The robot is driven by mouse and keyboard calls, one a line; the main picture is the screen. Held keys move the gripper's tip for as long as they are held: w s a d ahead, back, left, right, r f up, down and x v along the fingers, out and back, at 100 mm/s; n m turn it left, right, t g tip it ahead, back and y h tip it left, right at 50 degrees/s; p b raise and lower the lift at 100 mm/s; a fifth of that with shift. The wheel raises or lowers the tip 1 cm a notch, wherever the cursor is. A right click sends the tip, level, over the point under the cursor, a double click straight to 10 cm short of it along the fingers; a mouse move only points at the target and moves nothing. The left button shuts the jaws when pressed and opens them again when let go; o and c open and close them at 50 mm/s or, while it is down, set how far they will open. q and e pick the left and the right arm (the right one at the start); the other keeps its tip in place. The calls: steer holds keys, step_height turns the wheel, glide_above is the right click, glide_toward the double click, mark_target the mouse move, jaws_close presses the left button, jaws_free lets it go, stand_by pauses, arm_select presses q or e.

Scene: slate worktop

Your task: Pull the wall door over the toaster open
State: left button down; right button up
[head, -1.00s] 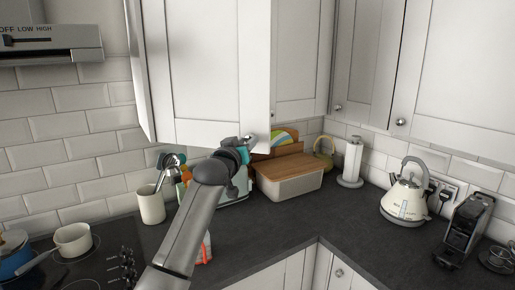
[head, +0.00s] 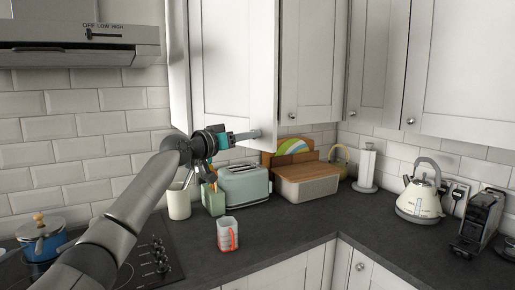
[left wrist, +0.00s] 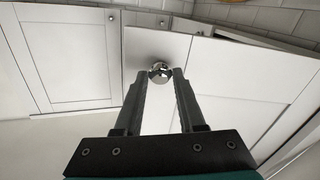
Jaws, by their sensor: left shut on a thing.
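The wall door (head: 233,62) is white and panelled and hangs above the toaster (head: 245,184). Its right edge stands out in front of the neighbouring cabinet door, so it looks ajar. My left gripper (head: 254,134) is at its lower right corner and shut on the door's knob. In the left wrist view the round chrome knob (left wrist: 160,71) sits between the two fingertips (left wrist: 161,78). The knob is mostly hidden by the gripper in the head view. The toaster is pale green and stands on the worktop below. My right gripper is not in view.
On the dark worktop (head: 285,225) stand a utensil pot (head: 179,203), a measuring cup (head: 227,235), a bread bin (head: 307,187), a paper towel holder (head: 367,166) and a kettle (head: 419,202). The range hood (head: 80,45) is left of the door.

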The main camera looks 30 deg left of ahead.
arm_select(q)
steer(key=shift+s+a+m+g+h+b, duration=0.1)
steer(key=shift+s+a+m+h+b, duration=0.35)
steer(key=shift+s+b, duration=0.35)
steer(key=shift+s+a+m+g+h+b, duration=0.15)
steer(key=shift+s+a+h+b, duration=0.15)
steer(key=shift+s+h+b, duration=0.45)
steer(key=shift+s+a+m+g+h+b, duration=0.1)
steer(key=shift+s+a+m+h+b, duration=0.35)
steer(key=shift+s, duration=0.55)
steer(key=shift+d, duration=0.1)
steer(key=c, duration=0.5)
jaws_free()
steer(key=b+v, duration=0.7)
steer(key=v, duration=0.8)
steer(key=shift+s, duration=0.2)
steer(key=shift+d, duration=0.1)
